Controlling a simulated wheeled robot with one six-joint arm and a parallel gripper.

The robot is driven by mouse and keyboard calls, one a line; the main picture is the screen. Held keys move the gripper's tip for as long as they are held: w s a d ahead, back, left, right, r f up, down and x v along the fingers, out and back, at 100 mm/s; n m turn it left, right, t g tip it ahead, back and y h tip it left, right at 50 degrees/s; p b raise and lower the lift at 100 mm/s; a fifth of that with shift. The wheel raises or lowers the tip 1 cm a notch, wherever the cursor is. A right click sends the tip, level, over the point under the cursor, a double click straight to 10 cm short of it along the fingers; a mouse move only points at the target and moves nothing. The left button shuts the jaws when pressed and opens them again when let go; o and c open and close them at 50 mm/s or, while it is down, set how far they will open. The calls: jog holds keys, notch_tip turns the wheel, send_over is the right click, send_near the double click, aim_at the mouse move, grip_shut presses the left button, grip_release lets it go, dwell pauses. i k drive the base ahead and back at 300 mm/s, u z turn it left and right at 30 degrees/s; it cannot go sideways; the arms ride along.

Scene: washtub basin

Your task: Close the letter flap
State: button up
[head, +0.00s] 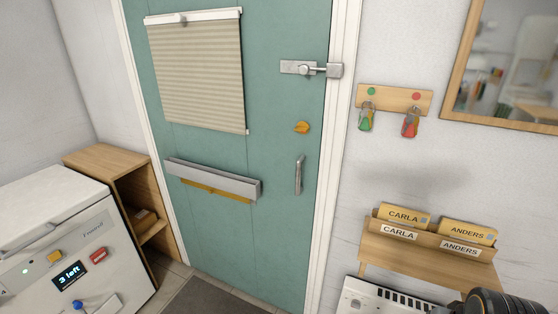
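The letter flap (212,182) is a long grey metal flap on the teal door (275,165), below the blind. It stands out from the door, raised rather than lying flat. A yellow brass-coloured strip (215,194) shows beneath it along the lower edge. The slot behind the flap is hidden from this angle.
The door carries a blind (197,70), a slide bolt (310,69), a yellow knob (302,127) and a handle (298,175). A white appliance (50,220) stands left. A letter rack (425,247) is right.

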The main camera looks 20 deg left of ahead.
aim_at(239, 198)
jog(key=u, duration=0.45)
jog(key=i, duration=0.55)
jog(key=u, duration=1.7)
jog(key=i, duration=1.25)
jog(key=u, duration=1.45)
